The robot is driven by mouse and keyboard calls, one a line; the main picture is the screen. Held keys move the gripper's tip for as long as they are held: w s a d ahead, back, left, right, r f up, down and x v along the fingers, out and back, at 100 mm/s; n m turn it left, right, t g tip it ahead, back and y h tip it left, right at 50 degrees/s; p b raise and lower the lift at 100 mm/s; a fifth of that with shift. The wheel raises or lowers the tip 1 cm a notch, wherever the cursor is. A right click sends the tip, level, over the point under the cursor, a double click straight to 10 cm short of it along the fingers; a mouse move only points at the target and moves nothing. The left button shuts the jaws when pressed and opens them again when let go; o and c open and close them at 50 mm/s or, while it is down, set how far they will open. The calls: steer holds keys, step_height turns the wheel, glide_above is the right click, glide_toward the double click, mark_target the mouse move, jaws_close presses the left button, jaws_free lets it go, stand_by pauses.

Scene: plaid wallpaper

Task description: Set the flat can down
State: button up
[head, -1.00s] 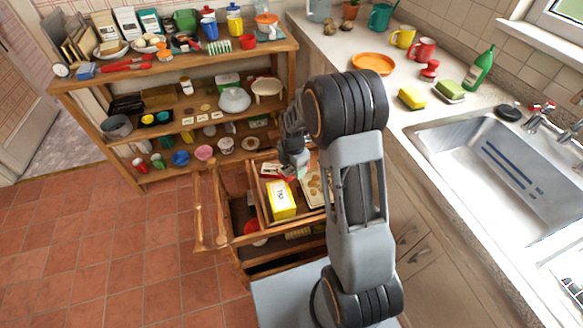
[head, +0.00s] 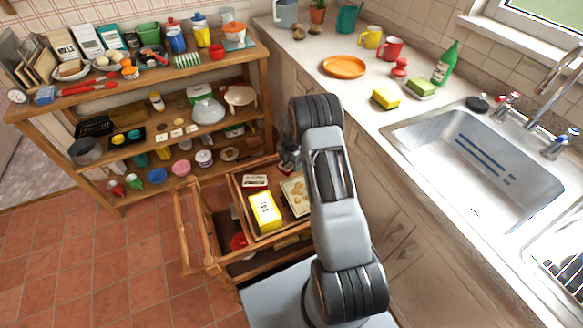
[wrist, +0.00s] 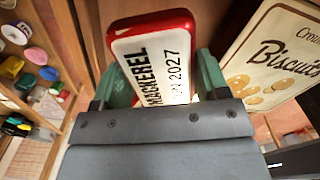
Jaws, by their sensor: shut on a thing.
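The flat can (wrist: 152,62), red-rimmed with a white label reading MACKEREL, lies between the green fingertips of my gripper (wrist: 160,78) in the wrist view. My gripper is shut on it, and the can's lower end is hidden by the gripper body. In the head view my gripper (head: 289,158) is over the back of the open drawer (head: 226,268), largely hidden by my arm. A small pale, red-edged flat item (head: 255,181) shows left of it; I cannot tell from this view whether it is the held can.
The drawer's tray holds a yellow box (head: 265,211) and a biscuits packet (head: 296,197); the packet (wrist: 272,62) is right of the can in the wrist view. A crowded shelf (head: 150,148) stands behind left. The counter (head: 345,95) and sink (head: 480,160) are right.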

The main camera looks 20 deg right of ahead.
mark_target(292, 167)
steer(key=shift+w+d+f, duration=0.15)
steer(key=shift+d+f, duration=0.2)
steer(key=shift+f, duration=1.6)
steer(key=shift+f, duration=0.1)
steer(key=o, duration=1)
